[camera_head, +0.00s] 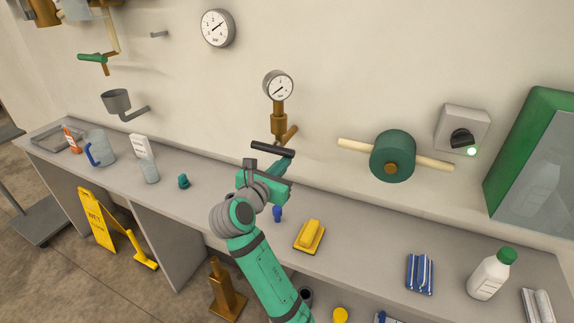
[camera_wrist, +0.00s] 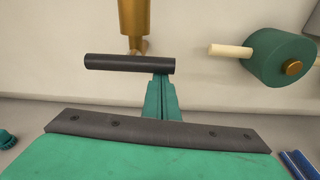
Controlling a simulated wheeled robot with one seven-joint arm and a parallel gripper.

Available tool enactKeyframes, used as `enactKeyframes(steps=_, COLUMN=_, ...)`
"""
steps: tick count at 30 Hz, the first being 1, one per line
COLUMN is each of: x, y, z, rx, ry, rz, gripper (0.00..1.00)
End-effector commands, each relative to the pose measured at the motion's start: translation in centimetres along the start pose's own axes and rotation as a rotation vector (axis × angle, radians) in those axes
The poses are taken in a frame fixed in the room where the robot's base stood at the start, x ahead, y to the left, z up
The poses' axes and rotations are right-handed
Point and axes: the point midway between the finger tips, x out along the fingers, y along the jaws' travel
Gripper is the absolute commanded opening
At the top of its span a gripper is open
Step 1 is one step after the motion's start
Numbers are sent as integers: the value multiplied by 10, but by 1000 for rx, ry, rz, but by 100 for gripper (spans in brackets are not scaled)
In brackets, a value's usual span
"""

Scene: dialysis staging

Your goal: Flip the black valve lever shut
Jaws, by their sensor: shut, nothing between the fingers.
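The black valve lever (camera_head: 272,149) is a dark bar in front of the brass valve body (camera_head: 279,120), below a round pressure gauge (camera_head: 279,86). It lies roughly crosswise, its right end slightly lower in the head view. In the wrist view the lever (camera_wrist: 128,64) runs nearly level, with brass (camera_wrist: 133,20) behind and above it. My gripper (camera_head: 283,160) is shut and empty. Its fingertips (camera_wrist: 162,78) are at the underside of the lever's right end in the wrist view. I cannot tell whether they touch it. The lever's pivot is mostly hidden.
A green wall drum (camera_head: 393,157) with wooden handles is at right. On the grey counter (camera_head: 360,245) stand a blue object (camera_head: 277,213) and a yellow object (camera_head: 310,235) near my arm. A white bottle (camera_head: 490,275) stands farther right. The wall immediately left of the lever is bare.

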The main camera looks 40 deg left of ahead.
Motion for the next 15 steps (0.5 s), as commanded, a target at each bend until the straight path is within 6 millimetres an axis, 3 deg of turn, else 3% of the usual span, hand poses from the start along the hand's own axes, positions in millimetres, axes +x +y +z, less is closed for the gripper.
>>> enactKeyframes(steps=10, x=0, y=-1, z=0, rx=0, ry=-1, rz=-1, gripper=0)
enactKeyframes(steps=15, x=4, y=-2, z=-12, rx=-1, ry=1, rz=-2, gripper=0)
